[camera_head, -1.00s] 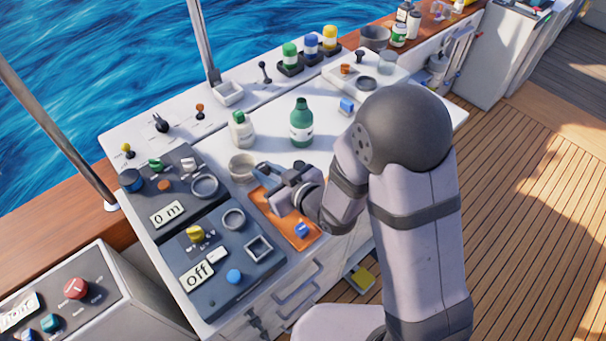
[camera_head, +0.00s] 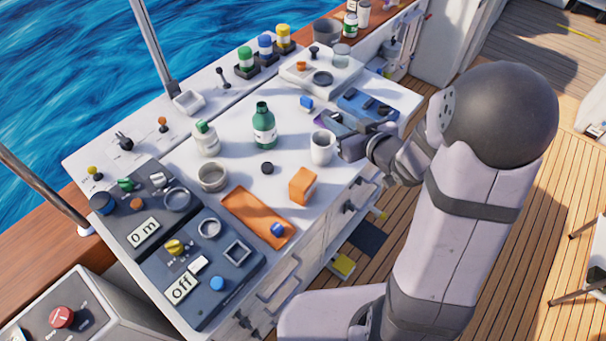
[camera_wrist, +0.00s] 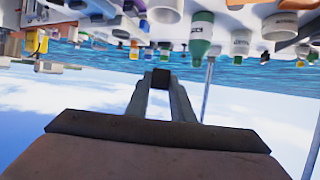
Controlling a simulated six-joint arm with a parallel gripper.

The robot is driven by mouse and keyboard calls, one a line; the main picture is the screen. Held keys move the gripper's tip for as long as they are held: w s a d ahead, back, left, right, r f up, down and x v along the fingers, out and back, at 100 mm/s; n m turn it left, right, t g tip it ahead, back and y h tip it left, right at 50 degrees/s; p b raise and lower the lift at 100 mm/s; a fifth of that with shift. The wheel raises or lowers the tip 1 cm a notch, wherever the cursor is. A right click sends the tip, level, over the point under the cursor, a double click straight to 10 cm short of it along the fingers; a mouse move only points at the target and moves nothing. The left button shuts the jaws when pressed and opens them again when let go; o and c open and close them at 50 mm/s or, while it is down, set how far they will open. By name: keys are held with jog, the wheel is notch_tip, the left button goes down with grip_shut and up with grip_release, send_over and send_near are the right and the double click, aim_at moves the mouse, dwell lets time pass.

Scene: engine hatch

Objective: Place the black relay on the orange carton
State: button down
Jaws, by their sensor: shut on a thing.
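My gripper (camera_wrist: 160,85) is shut on the black relay (camera_wrist: 160,76), a small dark block between the fingertips in the wrist view. In the head view my gripper (camera_head: 335,122) is behind the white mug, over the right part of the white counter; I cannot make out the relay there. The orange carton (camera_head: 302,186) is a small upright box on the counter near its front edge. It stands apart from my gripper, lower and to the left in the head view, and its top looks bare.
The white mug (camera_head: 322,148) stands between gripper and carton. A blue tray (camera_head: 358,104) lies beside the gripper. A green bottle (camera_head: 264,128), a black round piece (camera_head: 267,168) and an orange tray (camera_head: 245,208) with a blue piece (camera_head: 278,229) are left of the carton.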

jog(key=s+a+f+n+g+y, duration=0.1)
jog(key=s+a+n+g+y, duration=0.2)
jog(key=s+a, duration=0.3)
jog(key=shift+s+a+f+n+y, duration=0.3)
jog(key=shift+s+a+n+y, duration=0.1)
jog(key=shift+a+n+y, duration=0.55)
jog(key=shift+a+f, duration=0.1)
send_over(308, 182)
jog(key=shift+f, duration=3.05)
jog(key=shift+f+h, duration=0.25)
jog(key=shift+f, duration=1.6)
